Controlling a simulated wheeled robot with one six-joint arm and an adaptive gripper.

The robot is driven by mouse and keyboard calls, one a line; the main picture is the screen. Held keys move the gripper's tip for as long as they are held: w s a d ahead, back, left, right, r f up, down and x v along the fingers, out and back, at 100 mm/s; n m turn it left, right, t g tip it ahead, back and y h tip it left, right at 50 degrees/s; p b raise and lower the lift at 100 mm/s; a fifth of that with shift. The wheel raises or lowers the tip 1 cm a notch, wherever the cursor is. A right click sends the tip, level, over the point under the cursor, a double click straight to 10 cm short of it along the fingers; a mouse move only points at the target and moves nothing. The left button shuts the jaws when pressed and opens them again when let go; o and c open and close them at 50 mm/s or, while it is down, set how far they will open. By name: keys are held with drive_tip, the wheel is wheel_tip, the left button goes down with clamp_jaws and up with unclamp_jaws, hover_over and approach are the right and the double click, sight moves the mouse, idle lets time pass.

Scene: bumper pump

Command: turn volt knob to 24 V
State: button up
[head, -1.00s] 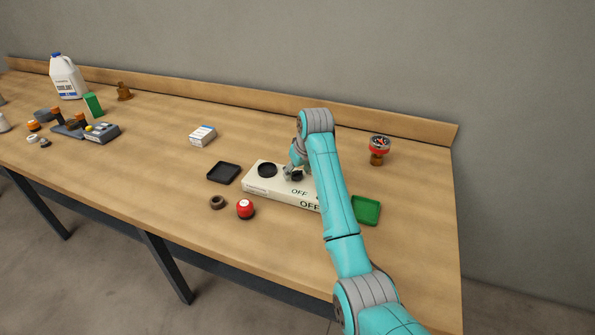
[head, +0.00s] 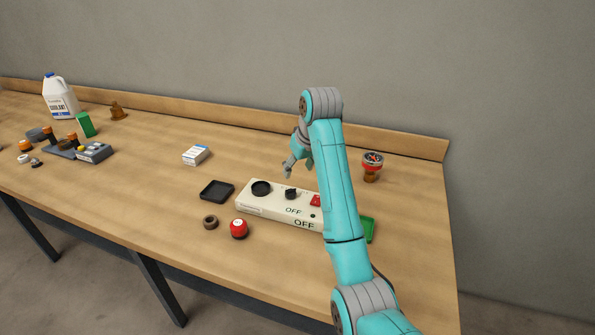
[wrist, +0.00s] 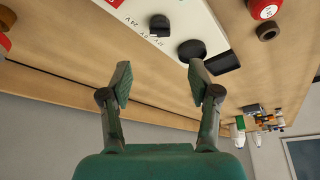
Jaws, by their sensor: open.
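The volt knob (head: 291,193) is a small black knob on the pale control panel (head: 255,205). In the wrist view the knob (wrist: 160,25) stands beyond my fingertips, with small voltage marks including 24 V printed beside it. I cannot tell which mark it points to. My gripper (head: 290,170) hangs above and behind the panel, apart from the knob. In the wrist view my gripper (wrist: 160,74) is open, with nothing between its fingers.
A black tray (head: 217,191), brown ring (head: 210,222) and red-topped object (head: 239,229) lie left and in front.

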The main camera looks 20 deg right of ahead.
sight(291, 189)
drive_tip(key=shift+f, duration=0.1)
drive_tip(key=shift+m+h, duration=0.3)
drive_tip(key=shift+m, duration=0.2)
drive_tip(key=x, duration=1.1)
drive_tip(key=shift+w+a+f, duration=0.15)
drive_tip(key=shift+a+f, duration=0.1)
drive_tip(key=shift+f, duration=0.1)
drive_tip(key=c, duration=1.2)
